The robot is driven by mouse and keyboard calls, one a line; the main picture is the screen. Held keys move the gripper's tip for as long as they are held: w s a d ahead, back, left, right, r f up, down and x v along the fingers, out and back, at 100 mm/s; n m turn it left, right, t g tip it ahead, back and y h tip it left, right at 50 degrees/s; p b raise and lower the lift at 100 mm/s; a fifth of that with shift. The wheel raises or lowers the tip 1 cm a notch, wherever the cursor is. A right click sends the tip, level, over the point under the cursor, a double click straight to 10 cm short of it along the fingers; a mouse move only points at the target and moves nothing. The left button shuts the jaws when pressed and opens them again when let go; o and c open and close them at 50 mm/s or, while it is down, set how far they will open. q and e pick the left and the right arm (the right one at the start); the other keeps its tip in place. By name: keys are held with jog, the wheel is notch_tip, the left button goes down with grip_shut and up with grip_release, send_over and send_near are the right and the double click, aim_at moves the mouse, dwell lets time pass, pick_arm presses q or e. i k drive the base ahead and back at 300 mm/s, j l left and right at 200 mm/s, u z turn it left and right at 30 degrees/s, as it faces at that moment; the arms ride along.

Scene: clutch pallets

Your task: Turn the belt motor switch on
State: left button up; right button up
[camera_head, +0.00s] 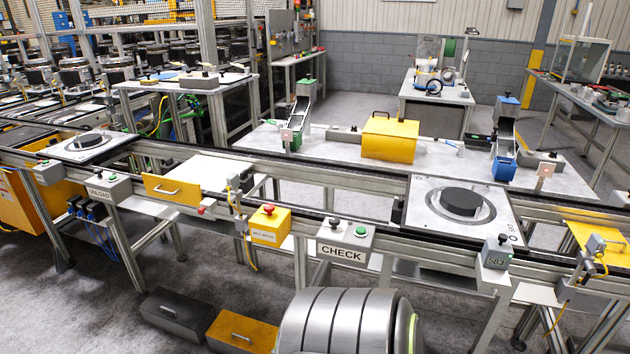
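A yellow box (270,231) with a small white label is mounted on the near side of the conveyor, left of the CHECK box. The label is too small to read surely, but it looks like the belt motor label. A red knob (268,209) sits on top of this box. Whether the switch is on or off cannot be told. Neither of my grippers is in view, and nothing is seen touching the box.
A grey CHECK box (345,243) with green and black buttons is right of the yellow box. A sensor bracket (235,190) stands close to its left. Pallets with black discs (461,203) sit on the conveyor. Dark and yellow cases (243,332) lie on the floor.

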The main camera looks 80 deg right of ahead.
aim_at(269, 207)
jog(key=z, duration=2.15)
